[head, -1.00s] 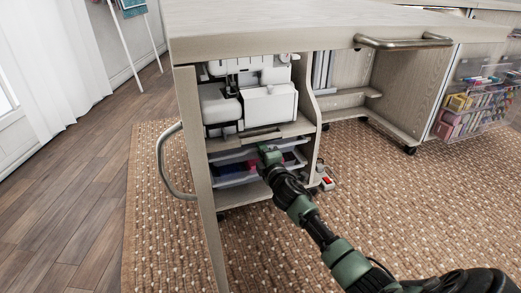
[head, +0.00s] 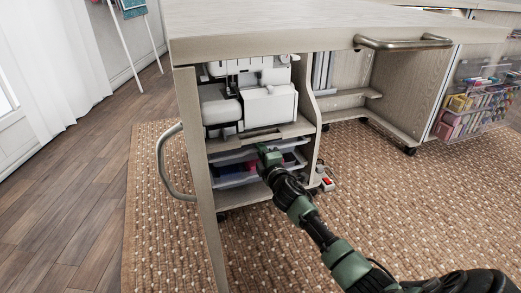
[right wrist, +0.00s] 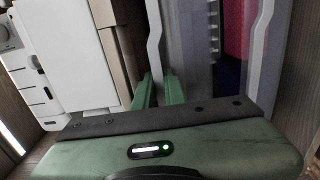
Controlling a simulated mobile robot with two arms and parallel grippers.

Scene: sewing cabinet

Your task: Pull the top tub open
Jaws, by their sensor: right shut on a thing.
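The top tub (head: 228,157) is a pale, translucent shallow tub under the shelf with the white machine. A second tub (head: 236,180) with dark and pinkish contents sits just below it. My right gripper (head: 264,150) is at the front of the top tub, right of its middle, and partly hides it. In the right wrist view, the two green fingers (right wrist: 159,92) are shut on the tub's pale rim (right wrist: 154,35). A grey tub wall with pink and dark blue contents (right wrist: 235,35) shows beside them. My left gripper is not in view.
A white sewing machine (head: 266,104) stands on the shelf (head: 262,133) above the tubs. The cabinet door (head: 202,165) stands at the left. A small red and white object (head: 326,182) is right of the tubs. The woven rug (head: 390,215) in front is clear.

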